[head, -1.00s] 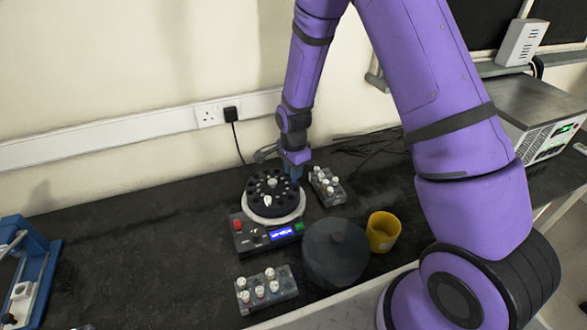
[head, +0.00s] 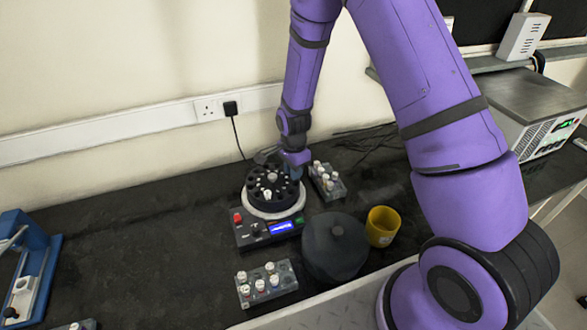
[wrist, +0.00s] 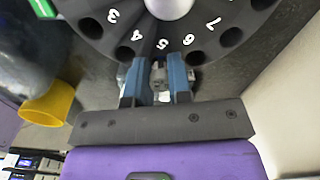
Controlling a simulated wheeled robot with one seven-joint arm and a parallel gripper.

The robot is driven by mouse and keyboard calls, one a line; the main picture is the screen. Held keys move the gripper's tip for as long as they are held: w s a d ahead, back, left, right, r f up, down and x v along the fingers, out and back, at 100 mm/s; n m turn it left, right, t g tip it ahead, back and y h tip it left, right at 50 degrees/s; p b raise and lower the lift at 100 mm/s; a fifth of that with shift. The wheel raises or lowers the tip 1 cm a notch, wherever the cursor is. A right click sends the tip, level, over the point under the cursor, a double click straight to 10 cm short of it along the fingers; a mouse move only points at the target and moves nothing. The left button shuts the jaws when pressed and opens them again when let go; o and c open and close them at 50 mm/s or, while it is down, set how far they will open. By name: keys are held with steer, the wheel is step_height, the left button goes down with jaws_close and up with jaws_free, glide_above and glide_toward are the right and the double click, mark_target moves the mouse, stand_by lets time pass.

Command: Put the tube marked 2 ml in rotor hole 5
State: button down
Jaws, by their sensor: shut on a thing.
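My gripper (wrist: 157,88) has blue fingers shut on a small greyish tube (wrist: 158,74) at the rotor's edge, in line with the number 5. The fingers and tube cover hole 5, so I cannot tell whether the tube is inside it. The tube's marking is not readable. In the head view my gripper (head: 296,172) is at the rotor's right rear edge.
A tube rack (head: 332,191) stands close right of the rotor, and another (head: 284,287) in front. A dark round lid (head: 335,247) and a yellow cup (head: 382,227) stand to the right. The wall is close behind. The bench to the left is mostly clear.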

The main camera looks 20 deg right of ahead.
steer(key=c, duration=0.6)
jaws_free()
steer(key=shift+c, duration=0.2)
steer(key=shift+r, duration=0.15)
steer(key=shift+r, duration=2.85)
